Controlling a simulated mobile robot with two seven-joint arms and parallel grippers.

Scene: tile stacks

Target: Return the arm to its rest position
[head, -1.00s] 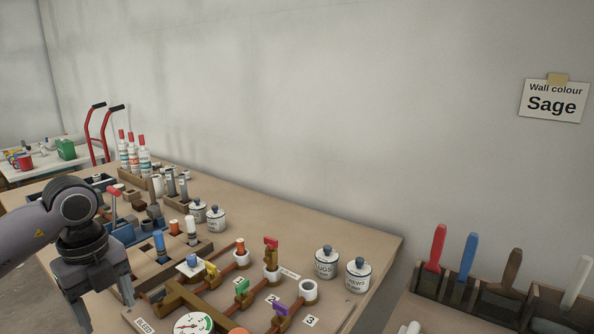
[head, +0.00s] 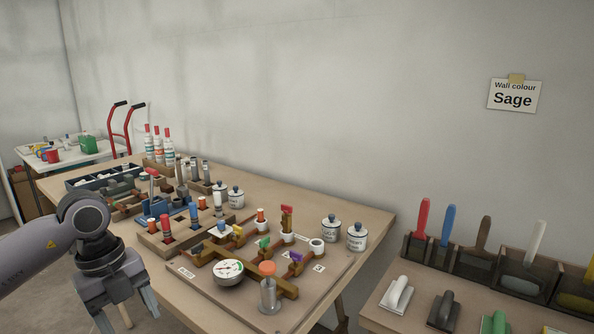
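My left gripper (head: 127,312) hangs at the lower left in the head view, fingers pointing down. Its fingers are spread apart with nothing between them. It is in front of the long wooden table (head: 350,215), near the table's front edge and apart from the things on it. My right arm and gripper do not show.
A pipe board (head: 205,300) with coloured valves, a gauge (head: 228,270) and an orange-topped cylinder (head: 269,295) lies closest. Behind stand lidded jars (head: 331,230) and bottles (head: 157,145). At right, a bench (head: 380,318) holds trowels and a brush rack (head: 473,262).

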